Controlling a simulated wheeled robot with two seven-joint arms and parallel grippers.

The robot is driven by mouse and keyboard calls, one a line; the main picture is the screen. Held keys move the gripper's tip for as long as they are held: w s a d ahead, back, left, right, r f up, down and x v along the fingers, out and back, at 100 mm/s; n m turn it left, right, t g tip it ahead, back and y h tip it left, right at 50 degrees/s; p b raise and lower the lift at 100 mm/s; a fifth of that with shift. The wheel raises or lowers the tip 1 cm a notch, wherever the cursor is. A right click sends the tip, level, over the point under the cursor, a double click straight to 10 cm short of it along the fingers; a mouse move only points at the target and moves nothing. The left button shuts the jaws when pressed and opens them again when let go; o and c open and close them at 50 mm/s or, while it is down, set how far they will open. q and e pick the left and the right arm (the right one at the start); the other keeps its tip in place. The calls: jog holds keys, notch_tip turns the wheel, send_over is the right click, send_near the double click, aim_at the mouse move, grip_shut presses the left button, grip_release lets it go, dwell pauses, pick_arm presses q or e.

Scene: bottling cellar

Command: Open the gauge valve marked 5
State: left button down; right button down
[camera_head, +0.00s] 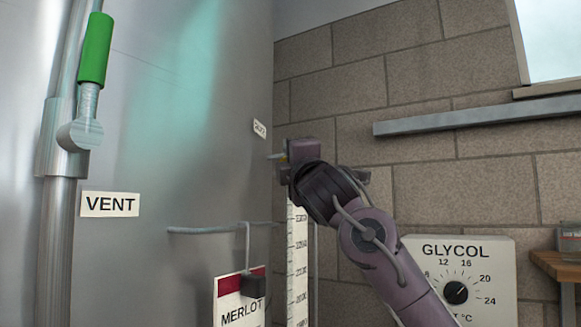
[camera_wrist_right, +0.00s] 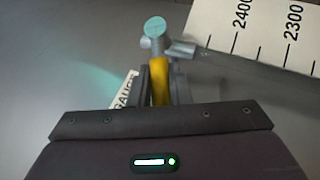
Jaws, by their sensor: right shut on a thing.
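The gauge valve has a yellow lever (camera_wrist_right: 160,78), which lies between the two fingers of my right gripper (camera_wrist_right: 161,88) in the right wrist view. The gripper is shut on this lever. The valve's grey metal body (camera_wrist_right: 157,30) with a round end shows beyond the lever. A small label (camera_wrist_right: 124,90) reading GAUGE is partly hidden by the gripper. In the head view my right gripper (camera_head: 284,162) is at the tank's right edge, below the gauge label (camera_head: 259,128), and hides most of the valve. No number 5 can be read. My left gripper is not in view.
A white scale strip (camera_head: 297,262) runs down below the valve. A VENT label (camera_head: 110,204) and a green-handled valve (camera_head: 95,50) are at left. A MERLOT sign (camera_head: 240,305) hangs below a rod (camera_head: 205,229). A GLYCOL dial panel (camera_head: 490,262) is right of my arm.

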jog(key=shift+w+f+n+t+y+b, duration=0.15)
jog(key=shift+f+n+y+b, duration=0.25)
jog(key=shift+n+y, duration=0.25)
jog(key=shift+w+f+n+t+y+b, duration=0.15)
jog(key=shift+f+n+y+b, duration=0.25)
jog(key=shift+n, duration=0.45)
jog(key=shift+y, duration=0.25)
jog(key=c, duration=1.3)
grip_release()
jog(key=shift+r, duration=0.1)
jog(key=shift+c, duration=0.2)
jog(key=b+v, duration=0.5)
jog(key=v, duration=0.3)
